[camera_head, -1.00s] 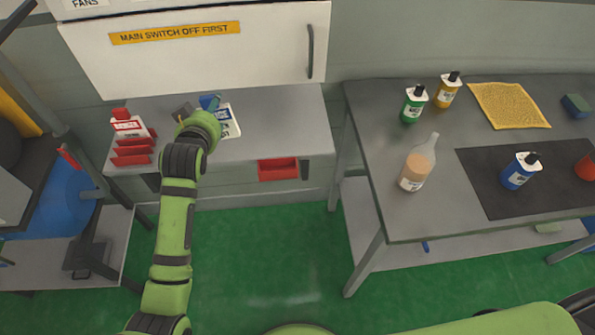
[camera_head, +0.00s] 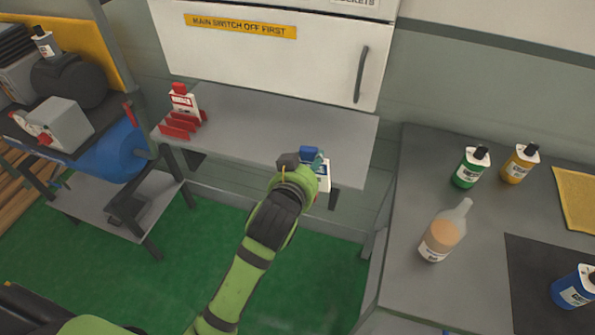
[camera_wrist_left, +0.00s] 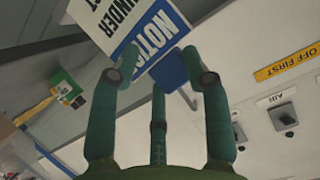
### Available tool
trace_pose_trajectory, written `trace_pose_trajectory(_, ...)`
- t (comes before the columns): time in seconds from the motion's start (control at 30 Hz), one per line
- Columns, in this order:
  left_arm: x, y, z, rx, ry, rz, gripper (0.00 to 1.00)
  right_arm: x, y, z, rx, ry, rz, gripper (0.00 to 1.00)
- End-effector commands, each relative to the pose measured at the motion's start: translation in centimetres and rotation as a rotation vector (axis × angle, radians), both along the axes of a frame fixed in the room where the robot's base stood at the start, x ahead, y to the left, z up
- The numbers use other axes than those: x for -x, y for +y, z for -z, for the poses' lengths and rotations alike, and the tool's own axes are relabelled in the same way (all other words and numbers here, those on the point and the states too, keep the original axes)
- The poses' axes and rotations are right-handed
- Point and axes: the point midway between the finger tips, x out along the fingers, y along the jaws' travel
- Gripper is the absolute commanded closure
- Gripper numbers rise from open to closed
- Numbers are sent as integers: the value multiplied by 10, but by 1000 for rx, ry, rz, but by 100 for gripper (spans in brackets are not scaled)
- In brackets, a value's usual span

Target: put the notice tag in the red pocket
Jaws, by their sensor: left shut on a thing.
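The notice tag (camera_head: 323,172) is a white card with a blue "NOTICE" band and a blue block at one end. My left gripper (camera_head: 312,158) is shut on it by that blue block, at the shelf's front edge on the right. In the left wrist view the fingers (camera_wrist_left: 165,62) close round the blue block, and the tag's white and blue face (camera_wrist_left: 143,28) extends past them. My right gripper is not in view.
A red rack (camera_head: 181,126) with a danger tag stands on the left of the grey shelf (camera_head: 250,122). A white cabinet (camera_head: 300,60) hangs above. The workbench (camera_head: 420,215) at right holds several bottles. A blue cylinder (camera_head: 112,152) is at left.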

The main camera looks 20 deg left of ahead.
Motion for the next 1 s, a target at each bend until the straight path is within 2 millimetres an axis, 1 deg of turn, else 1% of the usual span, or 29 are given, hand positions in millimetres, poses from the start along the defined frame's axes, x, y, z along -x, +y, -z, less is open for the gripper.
trace_pose_trajectory(0.03,-8,10,4,-6,1,-1,100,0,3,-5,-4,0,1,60)
trace_pose_trajectory(0.1,-19,21,14,-6,1,0,100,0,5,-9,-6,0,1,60)
trace_pose_trajectory(0.2,-30,33,25,-1,0,0,100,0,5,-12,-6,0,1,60)
trace_pose_trajectory(0.3,-37,41,32,0,-1,1,100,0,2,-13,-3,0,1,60)
trace_pose_trajectory(0.43,-40,45,39,4,0,1,100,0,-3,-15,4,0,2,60)
trace_pose_trajectory(0.6,-40,44,65,3,3,0,100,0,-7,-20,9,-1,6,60)
trace_pose_trajectory(0.7,-40,44,74,4,1,0,100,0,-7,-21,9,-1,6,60)
trace_pose_trajectory(0.93,-38,44,81,6,11,0,100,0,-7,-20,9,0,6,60)
trace_pose_trajectory(0.97,-38,44,82,6,14,0,41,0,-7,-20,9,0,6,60)
trace_pose_trajectory(1.0,-37,44,82,6,15,0,25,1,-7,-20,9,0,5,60)
